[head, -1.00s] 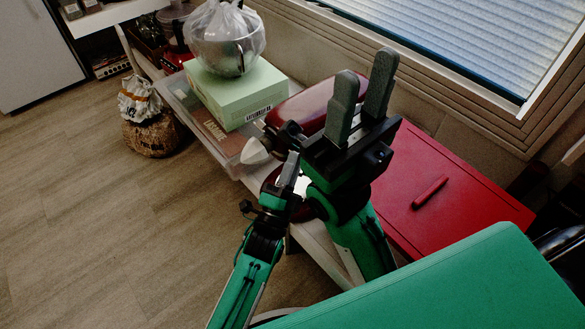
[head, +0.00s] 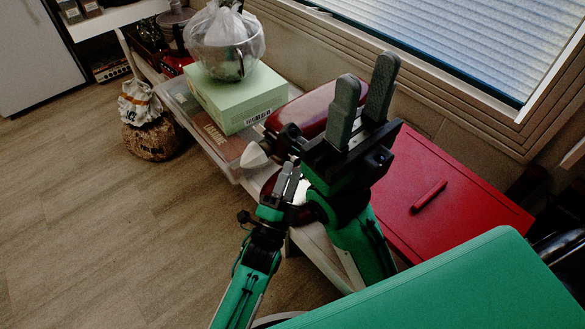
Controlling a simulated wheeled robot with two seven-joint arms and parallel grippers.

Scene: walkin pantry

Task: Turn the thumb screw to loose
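A dark red stand mixer (head: 312,108) stands on the bench, partly hidden behind my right gripper. A pale cone-shaped part (head: 254,156) sticks out at its left, with dark fittings beside it. I cannot clearly make out the thumb screw; it may be among these small dark parts or hidden by my grippers. My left gripper (head: 286,180) is just below these fittings, in front of the mixer's lower part. Its grey fingers look close together, and I cannot see whether they touch anything. My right gripper (head: 362,105) points up in front of the mixer, its two fingers apart and empty.
A pale green box (head: 232,98) carrying a bagged bowl (head: 225,45) stands on a clear bin (head: 188,108) left of the mixer. A red box (head: 455,198) lies at right. A sack (head: 150,138) stands on the open wooden floor (head: 80,220).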

